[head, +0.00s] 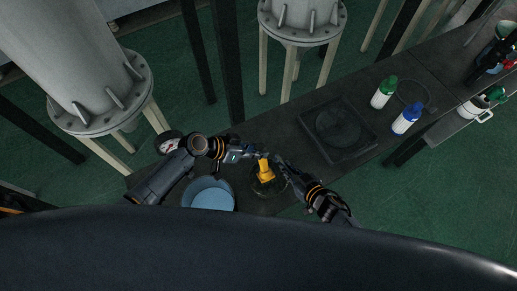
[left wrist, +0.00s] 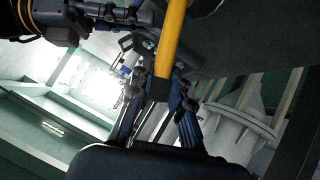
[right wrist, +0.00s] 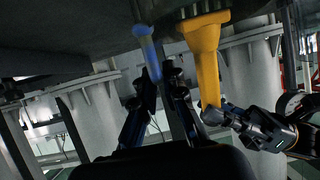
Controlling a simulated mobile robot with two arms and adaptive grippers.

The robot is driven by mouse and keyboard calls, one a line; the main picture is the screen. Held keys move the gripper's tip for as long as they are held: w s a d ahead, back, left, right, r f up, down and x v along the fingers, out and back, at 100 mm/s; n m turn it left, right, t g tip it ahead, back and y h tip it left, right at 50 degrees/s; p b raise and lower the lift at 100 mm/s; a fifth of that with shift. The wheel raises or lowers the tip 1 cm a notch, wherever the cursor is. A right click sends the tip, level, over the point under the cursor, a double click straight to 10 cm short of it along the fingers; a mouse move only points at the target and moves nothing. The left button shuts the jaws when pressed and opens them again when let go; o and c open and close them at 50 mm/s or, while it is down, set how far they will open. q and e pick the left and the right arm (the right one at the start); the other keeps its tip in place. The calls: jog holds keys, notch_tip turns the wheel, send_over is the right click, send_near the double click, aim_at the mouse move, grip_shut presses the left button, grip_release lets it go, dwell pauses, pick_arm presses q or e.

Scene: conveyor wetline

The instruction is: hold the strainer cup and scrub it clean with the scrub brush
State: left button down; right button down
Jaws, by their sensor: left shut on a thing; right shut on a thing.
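My left gripper (head: 259,157) is shut on a yellow tool (head: 265,174). Its long yellow handle (left wrist: 173,38) ends in a dark butt between the fingers in the left wrist view. In the right wrist view its flared yellow end (right wrist: 206,27) points to the dark worktop. My right gripper (right wrist: 161,84) is shut on a slim blue handle (right wrist: 148,55) beside the yellow tool; its greyish far end is unclear. I cannot tell which tool is the strainer cup and which the scrub brush. The contact between them is hidden.
A blue basin (head: 208,196) stands just left of the tools. A dark square plate with a round recess (head: 338,130) lies to the right. Bottles with green (head: 383,92) and blue (head: 406,119) caps stand farther along the worktop. Large grey vessels (head: 85,60) rise behind.

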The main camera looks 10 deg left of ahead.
pick_arm(q)
jog(key=shift+w+d+f, duration=0.15)
jog(key=shift+w+d, duration=0.05)
jog(key=shift+d, duration=0.15)
jog(key=shift+w, duration=0.15)
jog(key=shift+a+r, duration=0.1)
jog(key=shift+r, duration=0.15)
jog(key=shift+f, duration=0.15)
dwell(4.0)
